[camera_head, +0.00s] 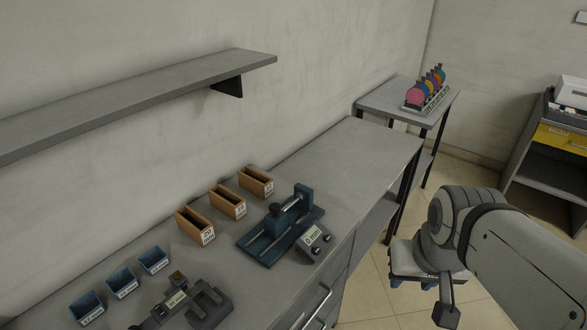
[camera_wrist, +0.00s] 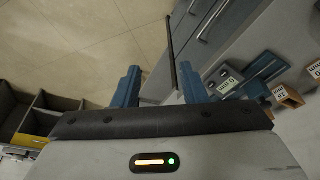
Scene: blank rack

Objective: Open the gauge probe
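The gauge (camera_head: 283,229) is a blue-green device on the bench, with a long base, a raised block with a dark knob, and a tilted grey display (camera_head: 311,236) that reads in mm. Whether its probe is open or closed is too small to tell. In the wrist view the gauge (camera_wrist: 262,68) lies at the right, tilted, with its display (camera_wrist: 227,84) nearest. My gripper (camera_wrist: 158,70) has its two blue fingers wide apart with nothing between them. It is over the floor beside the bench, apart from the gauge. In the head view my arm is at the lower right.
Three orange bins (camera_head: 228,204) stand behind the gauge, and three blue bins (camera_head: 121,284) at the left. A dark grey fixture (camera_head: 203,304) lies at the front. The bench's right end (camera_head: 372,150) is clear. A side table (camera_head: 374,104) holds coloured discs (camera_head: 425,92). A wall shelf (camera_head: 130,100) overhangs.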

